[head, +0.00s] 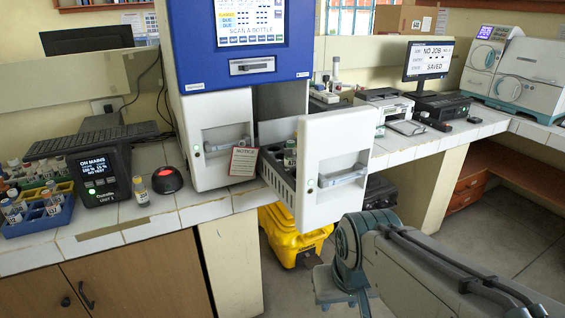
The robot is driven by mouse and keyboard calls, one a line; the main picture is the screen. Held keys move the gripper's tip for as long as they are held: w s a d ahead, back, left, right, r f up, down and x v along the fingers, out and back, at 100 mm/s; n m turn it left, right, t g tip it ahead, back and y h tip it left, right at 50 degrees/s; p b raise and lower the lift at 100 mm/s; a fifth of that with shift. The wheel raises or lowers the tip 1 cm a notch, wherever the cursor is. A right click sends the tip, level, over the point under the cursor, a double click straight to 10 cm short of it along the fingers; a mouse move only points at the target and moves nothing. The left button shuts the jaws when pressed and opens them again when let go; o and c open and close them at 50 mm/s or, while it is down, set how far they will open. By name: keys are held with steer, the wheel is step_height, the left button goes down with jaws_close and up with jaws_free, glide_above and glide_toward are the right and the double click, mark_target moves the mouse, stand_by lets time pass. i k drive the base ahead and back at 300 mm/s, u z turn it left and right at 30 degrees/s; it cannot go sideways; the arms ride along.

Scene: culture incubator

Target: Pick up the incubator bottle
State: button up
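The blue and white incubator cabinet (190,50) stands on the counter, with a screen reading "SCAN A BOTTLE". Its right drawer (333,165) is pulled out. An incubator bottle (290,155) with a dark body and pale label stands upright in the drawer's rack, behind the tall white front; its lower part is hidden. The left drawer (217,138) looks shut. My gripper (342,298) is low at the bottom edge, below and in front of the open drawer, apart from the bottle. Its tips are partly cut off, so its opening is unclear.
A small bottle (140,191) stands on the counter beside a round red-lit device (167,180). A blue rack (40,215) of bottles is at the left. A yellow case (290,235) sits on the floor under the open drawer. A red-and-white notice tag (243,161) hangs between the drawers.

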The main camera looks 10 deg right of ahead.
mark_target(291, 157)
steer(key=u, duration=1.35)
steer(key=i, duration=1.15)
steer(key=z, duration=2.3)
